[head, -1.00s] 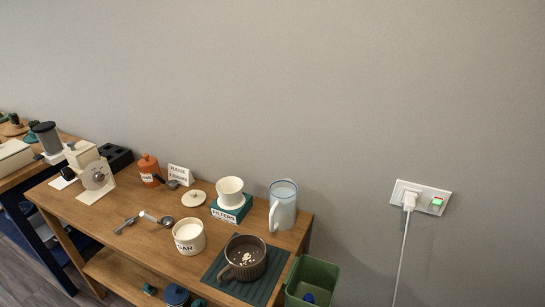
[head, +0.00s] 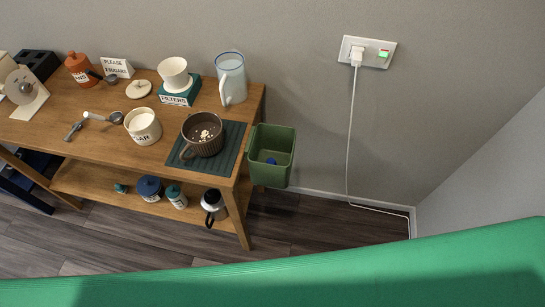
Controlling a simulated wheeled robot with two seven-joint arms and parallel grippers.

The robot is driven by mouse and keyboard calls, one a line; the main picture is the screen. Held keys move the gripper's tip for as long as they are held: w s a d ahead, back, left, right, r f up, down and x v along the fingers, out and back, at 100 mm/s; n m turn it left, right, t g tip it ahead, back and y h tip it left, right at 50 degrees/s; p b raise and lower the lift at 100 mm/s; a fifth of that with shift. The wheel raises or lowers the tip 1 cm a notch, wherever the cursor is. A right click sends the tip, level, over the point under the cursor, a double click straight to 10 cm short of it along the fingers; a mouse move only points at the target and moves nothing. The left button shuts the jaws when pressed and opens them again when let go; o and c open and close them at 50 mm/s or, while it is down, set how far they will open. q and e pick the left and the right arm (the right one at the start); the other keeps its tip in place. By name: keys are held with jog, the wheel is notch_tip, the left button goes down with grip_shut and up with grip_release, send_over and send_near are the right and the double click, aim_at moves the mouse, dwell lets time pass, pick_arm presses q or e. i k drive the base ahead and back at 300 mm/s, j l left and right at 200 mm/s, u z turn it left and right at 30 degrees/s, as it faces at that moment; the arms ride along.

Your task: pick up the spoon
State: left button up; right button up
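A small spoon (head: 115,117) with a grey bowl and a white-ended handle lies on the wooden counter, left of the sugar pot (head: 143,125). Its bowl end is close to the pot and its handle points left. A separate grey utensil (head: 74,130) lies just to its left and nearer the front edge; I cannot tell exactly what it is. Neither of my grippers shows in the head view.
A ribbed brown cup (head: 203,134) stands on a dark green mat (head: 231,151), right of the sugar pot. A green bin (head: 270,140) hangs at the counter's right end. A broad green surface (head: 330,275), unclear what, crosses the bottom. Floor shows between.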

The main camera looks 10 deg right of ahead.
aim_at(77, 126)
jog(key=u, duration=1.3)
